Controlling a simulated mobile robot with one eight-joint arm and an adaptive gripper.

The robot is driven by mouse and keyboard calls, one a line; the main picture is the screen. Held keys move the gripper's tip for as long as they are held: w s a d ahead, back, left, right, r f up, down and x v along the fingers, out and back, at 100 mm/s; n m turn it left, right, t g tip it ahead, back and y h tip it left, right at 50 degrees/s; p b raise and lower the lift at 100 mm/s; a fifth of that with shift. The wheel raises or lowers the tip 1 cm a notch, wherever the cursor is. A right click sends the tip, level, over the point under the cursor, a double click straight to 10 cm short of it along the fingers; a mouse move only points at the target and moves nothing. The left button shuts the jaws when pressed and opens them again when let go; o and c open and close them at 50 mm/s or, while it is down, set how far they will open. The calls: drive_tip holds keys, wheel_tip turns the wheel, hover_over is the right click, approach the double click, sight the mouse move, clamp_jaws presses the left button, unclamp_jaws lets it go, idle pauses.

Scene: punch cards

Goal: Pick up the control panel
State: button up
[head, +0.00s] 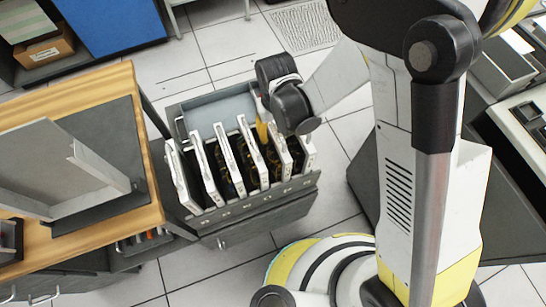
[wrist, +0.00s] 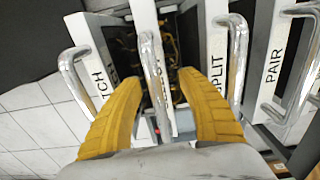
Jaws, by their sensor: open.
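Several upright control panels with white edges and metal handles stand side by side in a dark rack (head: 255,208). In the wrist view, my gripper (wrist: 157,82) is open. Its yellow fingers are on either side of a bright metal handle (wrist: 153,70) on the middle panel, whose label is mostly hidden. Contact between fingers and handle cannot be told. To the right are panels labelled SPLIT (wrist: 217,75) and PAIR (wrist: 275,65); to the left is one whose label ends in TCH (wrist: 92,60). In the head view, my gripper (head: 263,130) is partly hidden at the panels' far ends.
A grey-blue tray (head: 222,108) adjoins the rack's back. A wooden table (head: 135,190) with a grey angled metal piece (head: 45,165) stands left. Tiled floor (head: 215,50) is open behind the rack. A blue cabinet (head: 110,22) stands at the top left.

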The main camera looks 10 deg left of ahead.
drive_tip(key=shift+f, duration=0.1)
drive_tip(key=shift+c, duration=0.5)
clamp_jaws()
